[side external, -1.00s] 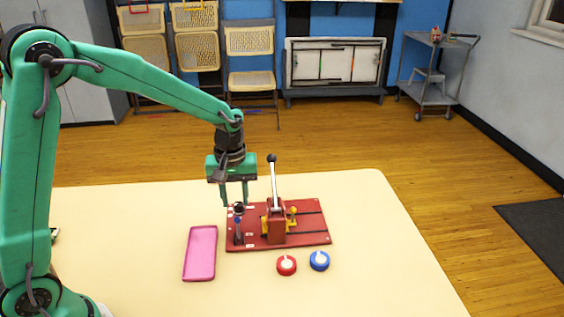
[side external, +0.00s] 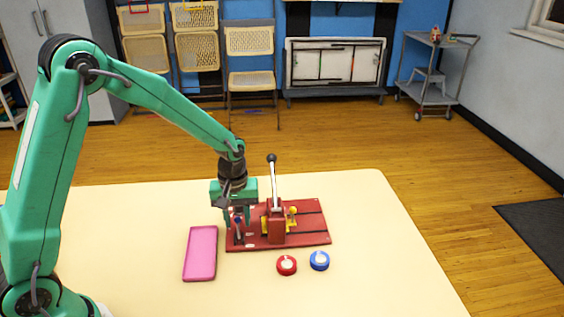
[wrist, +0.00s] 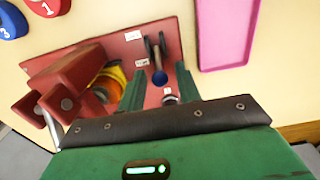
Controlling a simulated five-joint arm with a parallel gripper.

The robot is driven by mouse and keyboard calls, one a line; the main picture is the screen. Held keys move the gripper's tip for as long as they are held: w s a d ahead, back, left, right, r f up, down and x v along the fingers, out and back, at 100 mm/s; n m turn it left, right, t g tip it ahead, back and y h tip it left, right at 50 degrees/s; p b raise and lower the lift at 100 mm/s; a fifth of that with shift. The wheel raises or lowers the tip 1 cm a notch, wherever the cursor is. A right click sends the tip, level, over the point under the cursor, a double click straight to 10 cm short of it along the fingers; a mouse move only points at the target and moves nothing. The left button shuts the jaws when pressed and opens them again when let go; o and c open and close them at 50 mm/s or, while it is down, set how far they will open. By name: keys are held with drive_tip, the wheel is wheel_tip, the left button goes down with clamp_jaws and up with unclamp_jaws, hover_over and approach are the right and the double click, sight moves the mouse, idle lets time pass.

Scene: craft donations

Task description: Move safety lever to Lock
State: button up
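The safety lever appears to be the small lever with a blue ball knob (wrist: 159,77) near the left end of the red base board (side external: 318,238). In the side view its blue part (side external: 238,223) shows between my fingers. My gripper (side external: 237,221) is open and low over the board, its fingers pointing down. In the wrist view my gripper (wrist: 160,70) has one finger on each side of the knob, with a gap visible on both sides. Small white labels (wrist: 133,35) lie by the lever; their text is too small to read.
A red block (side external: 276,222) with a tall black-knobbed lever (side external: 274,180) and yellow-orange parts stands right of my gripper. A pink tray (side external: 200,254) lies left of the board. A red disc (side external: 286,265) and a blue disc (side external: 319,261) lie in front. The table's right side is clear.

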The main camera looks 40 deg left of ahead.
drive_tip(key=shift+f, duration=0.3)
drive_tip(key=shift+c, duration=0.4)
drive_tip(key=c, duration=0.6)
